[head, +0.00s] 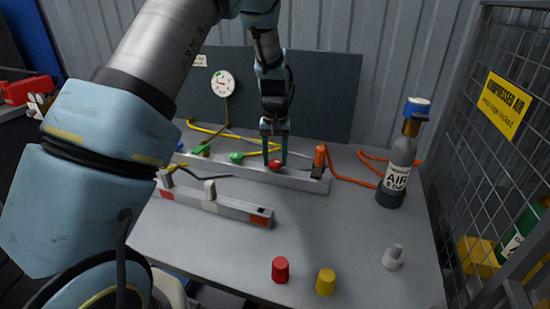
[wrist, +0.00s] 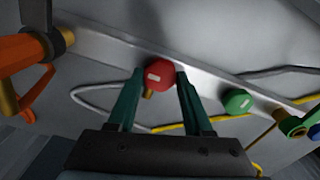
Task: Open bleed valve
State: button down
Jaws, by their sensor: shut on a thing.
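The likely bleed valve is a red knob (head: 275,165) with a white mark on the long metal manifold bar (head: 232,170). In the wrist view the red knob (wrist: 160,75) sits between my fingertips, with a short brass stub below it. My gripper (head: 275,155) points down over the bar, its two dark green fingers shut on the red knob. The fingertips also show in the wrist view (wrist: 160,78), one on each side of the knob. No label naming the valve is readable.
A green knob (head: 236,157) and an orange fitting (head: 320,158) flank the red knob. A grey air bottle (head: 399,165) stands at right. A second bar (head: 225,205), red cap (head: 280,270) and yellow cap (head: 326,281) are nearer. A pressure gauge (head: 222,84) hangs behind.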

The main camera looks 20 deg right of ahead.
aim_at(275, 161)
dwell(0.3)
jog(key=shift+c, duration=1.5)
grip_release()
jog(key=shift+r, duration=0.15)
notch_tip(275, 161, up, 11)
jog(key=b, duration=0.2)
jog(key=shift+f, duration=0.2)
jog(key=s+a+n, duration=0.1)
jog(key=a+n, duration=0.1)
jog(key=a, duration=1.6)
jog(key=s+a+f+n+t, duration=0.1)
jog(key=s+a+f, duration=0.2)
jog(key=s+a, duration=0.8)
jog(key=a, duration=0.3)
jog(key=shift+a+n+t, duration=0.3)
jog(key=shift+a, duration=0.05)
